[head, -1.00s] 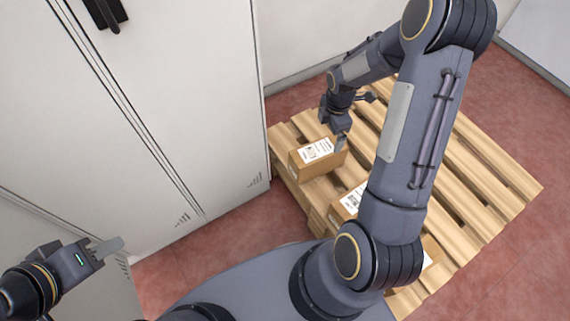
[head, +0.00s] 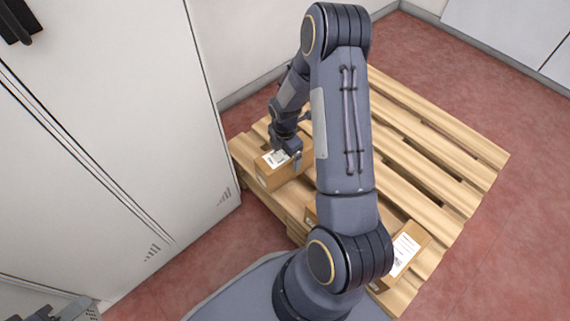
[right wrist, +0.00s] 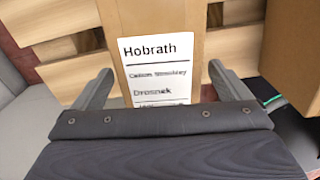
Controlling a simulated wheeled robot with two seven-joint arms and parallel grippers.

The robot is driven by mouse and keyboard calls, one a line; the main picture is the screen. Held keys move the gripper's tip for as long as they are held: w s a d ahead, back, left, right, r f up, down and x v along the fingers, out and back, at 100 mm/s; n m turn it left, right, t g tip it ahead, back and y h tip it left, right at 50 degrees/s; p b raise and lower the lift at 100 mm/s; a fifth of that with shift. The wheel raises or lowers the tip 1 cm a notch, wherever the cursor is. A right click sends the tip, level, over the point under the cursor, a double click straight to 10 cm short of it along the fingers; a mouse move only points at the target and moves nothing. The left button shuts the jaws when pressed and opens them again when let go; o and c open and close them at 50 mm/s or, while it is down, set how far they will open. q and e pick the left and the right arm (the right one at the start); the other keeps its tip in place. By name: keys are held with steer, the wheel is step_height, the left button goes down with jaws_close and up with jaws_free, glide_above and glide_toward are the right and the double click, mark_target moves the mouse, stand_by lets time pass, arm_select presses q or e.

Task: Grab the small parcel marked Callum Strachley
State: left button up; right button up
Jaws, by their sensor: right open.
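A brown box parcel (head: 277,179) with a white label sits at the left corner of the pallet. In the right wrist view, the label on this parcel (right wrist: 155,20) has a large "Hobrath" and a smaller line that looks like "Callum Strachley". My right gripper (head: 286,157) is over the parcel. In the right wrist view its two fingers (right wrist: 160,70) are open, one on each side of the labelled parcel; contact cannot be told. Part of my left gripper (head: 65,309) shows at the bottom left edge, and its fingers cannot be made out.
The wooden pallet (head: 440,148) lies on a red floor. Another labelled parcel (head: 418,240) stands at its near right, partly behind my arm. A sliver of a further parcel (head: 311,214) shows behind my arm. A tall white cabinet (head: 130,110) stands close on the left.

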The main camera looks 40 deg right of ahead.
steer(key=shift+c, duration=0.2)
steer(key=c, duration=1.9)
steer(key=shift+r, duration=0.1)
steer(key=shift+c, duration=0.2)
